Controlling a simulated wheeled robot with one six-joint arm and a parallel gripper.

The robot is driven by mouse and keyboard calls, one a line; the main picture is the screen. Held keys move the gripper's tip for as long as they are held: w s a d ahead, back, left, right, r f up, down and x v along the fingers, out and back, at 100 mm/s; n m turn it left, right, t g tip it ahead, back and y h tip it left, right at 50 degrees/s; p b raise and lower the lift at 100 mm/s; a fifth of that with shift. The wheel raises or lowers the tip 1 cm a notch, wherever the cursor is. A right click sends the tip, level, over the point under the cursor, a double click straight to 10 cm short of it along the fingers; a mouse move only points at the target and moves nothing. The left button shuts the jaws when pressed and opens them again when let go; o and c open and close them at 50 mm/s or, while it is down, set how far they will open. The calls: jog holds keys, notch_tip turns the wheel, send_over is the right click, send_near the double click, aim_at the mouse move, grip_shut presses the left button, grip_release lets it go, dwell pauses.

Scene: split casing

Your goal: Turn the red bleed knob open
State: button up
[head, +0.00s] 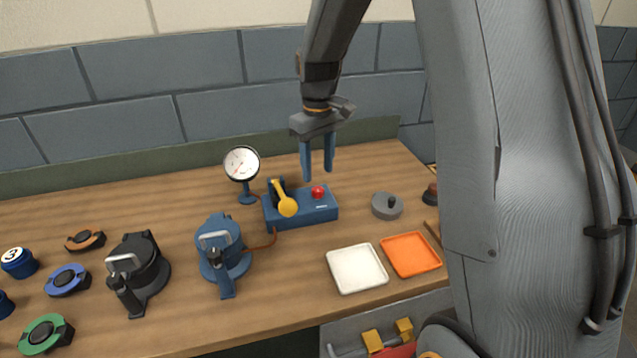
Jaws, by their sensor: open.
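The red bleed knob (318,192) is a small round knob on top of a blue box (302,212), right of a yellow-ended lever (286,204). The box stands on the wooden bench. My gripper (317,178) points down above the knob, with its two blue fingers apart and nothing between them. The fingertips appear a little above and behind the knob; the exact gap cannot be told. The knob's turn position is too small to read.
A dial gauge (242,163) stands left of the box. A blue casing (222,250) and a black casing (139,270) sit front left. A grey lidded disc (387,206), a white tray (357,269) and an orange tray (411,254) lie right. My arm hides the bench's right side.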

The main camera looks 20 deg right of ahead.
aim_at(318, 189)
jog(key=shift+f+p, duration=0.8)
jog(key=shift+f, duration=2.25)
jog(key=c, duration=1.1)
jog(key=shift+o, duration=0.2)
jog(key=shift+m, duration=0.8)
jog(key=o, duration=1.1)
jog(key=shift+c, duration=0.2)
